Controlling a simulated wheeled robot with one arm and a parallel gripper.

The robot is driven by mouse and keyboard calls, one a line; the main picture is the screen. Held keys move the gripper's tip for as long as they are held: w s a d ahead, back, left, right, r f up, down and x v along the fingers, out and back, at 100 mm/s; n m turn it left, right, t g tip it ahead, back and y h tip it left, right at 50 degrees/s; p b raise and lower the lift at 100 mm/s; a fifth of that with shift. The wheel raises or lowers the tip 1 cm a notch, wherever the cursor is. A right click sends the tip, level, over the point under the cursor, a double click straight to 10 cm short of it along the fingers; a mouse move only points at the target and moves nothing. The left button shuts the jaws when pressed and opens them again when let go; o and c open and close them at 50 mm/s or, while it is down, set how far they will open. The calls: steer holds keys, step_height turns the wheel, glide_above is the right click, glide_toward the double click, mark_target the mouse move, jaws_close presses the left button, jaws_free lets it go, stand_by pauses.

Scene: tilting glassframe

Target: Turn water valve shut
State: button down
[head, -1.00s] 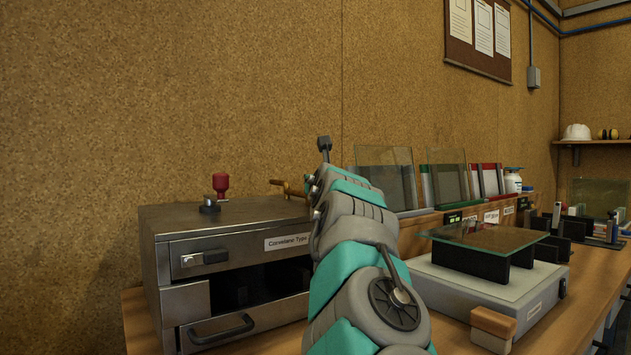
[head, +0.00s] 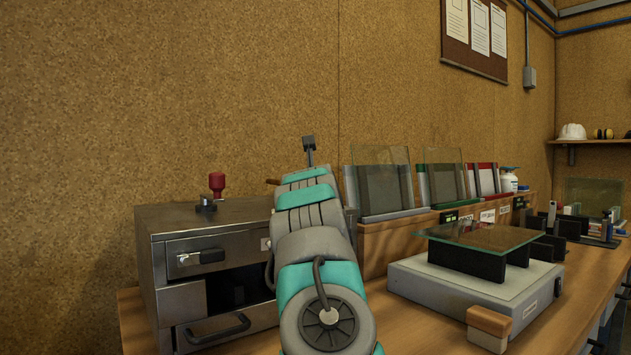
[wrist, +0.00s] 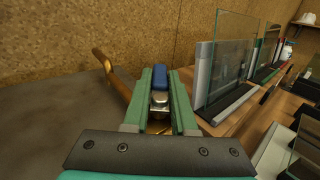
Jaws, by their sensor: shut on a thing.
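The water valve's blue handle (wrist: 160,76) shows in the wrist view between the two green fingers of my gripper (wrist: 160,88). The fingers are closed on it from both sides. A metal nut sits just below the blue part, with some brass under it. A brass pipe (wrist: 112,72) stands to the left of the fingers. In the head view, only the end of the brass pipe (head: 272,182) shows beside my arm. My arm hides the valve handle and my fingers there.
A metal oven-like box (head: 230,215) with a red knob (head: 217,181) on top is at the left. Framed glass panels (head: 383,180) stand close on the right. A scale-like base (head: 480,290) carries a glass sheet (head: 480,235). The cork wall is behind.

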stand_by(0.3)
steer(key=c, duration=0.7)
jaws_free()
